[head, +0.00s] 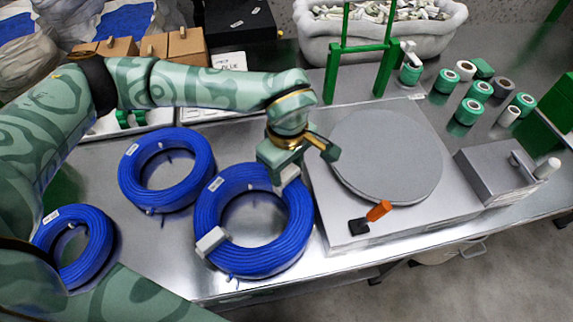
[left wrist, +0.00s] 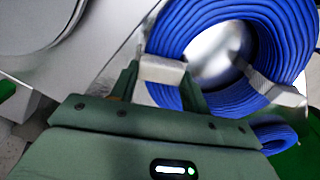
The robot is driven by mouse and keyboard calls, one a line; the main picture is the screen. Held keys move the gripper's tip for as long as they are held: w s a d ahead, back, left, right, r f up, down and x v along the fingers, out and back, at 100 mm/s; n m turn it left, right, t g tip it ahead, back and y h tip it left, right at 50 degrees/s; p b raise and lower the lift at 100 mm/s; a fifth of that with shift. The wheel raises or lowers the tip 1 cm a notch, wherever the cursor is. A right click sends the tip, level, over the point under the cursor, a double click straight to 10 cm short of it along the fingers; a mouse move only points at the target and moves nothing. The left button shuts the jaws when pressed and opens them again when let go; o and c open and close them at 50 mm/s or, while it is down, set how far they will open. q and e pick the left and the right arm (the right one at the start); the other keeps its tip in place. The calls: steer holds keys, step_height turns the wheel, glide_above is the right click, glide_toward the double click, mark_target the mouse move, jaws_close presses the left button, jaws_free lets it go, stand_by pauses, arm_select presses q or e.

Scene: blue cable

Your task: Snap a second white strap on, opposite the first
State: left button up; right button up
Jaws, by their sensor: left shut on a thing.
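A blue cable coil (head: 292,235) lies flat on the metal bench, left of the round turntable. The first white strap (head: 211,241) sits across its lower-left side; it also shows in the left wrist view (left wrist: 272,90). A second white strap (head: 290,175) is at the coil's upper-right side, roughly opposite. My left gripper (head: 287,168) is shut on this second strap, with its fingers at the coil's edge. In the left wrist view the strap (left wrist: 162,70) lies across the coil between the fingers; whether it is closed underneath is hidden. My right gripper is not in view.
Two more blue coils (head: 140,185) (head: 92,245) lie on the left. The grey turntable (head: 385,150) with an orange lever (head: 378,211) is close on the right. A green frame (head: 383,72) stands behind it. Tape rolls (head: 468,111) are at the far right.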

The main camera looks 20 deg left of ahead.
mark_target(287, 171)
arm_select(q)
steer(key=shift+f, duration=0.2)
stand_by(0.4)
steer(key=o, duration=1.2)
steer(key=shift+o, duration=0.2)
steer(key=shift+r+p, duration=2.8)
steer(key=shift+r, duration=0.8)
steer(key=shift+f, duration=0.1)
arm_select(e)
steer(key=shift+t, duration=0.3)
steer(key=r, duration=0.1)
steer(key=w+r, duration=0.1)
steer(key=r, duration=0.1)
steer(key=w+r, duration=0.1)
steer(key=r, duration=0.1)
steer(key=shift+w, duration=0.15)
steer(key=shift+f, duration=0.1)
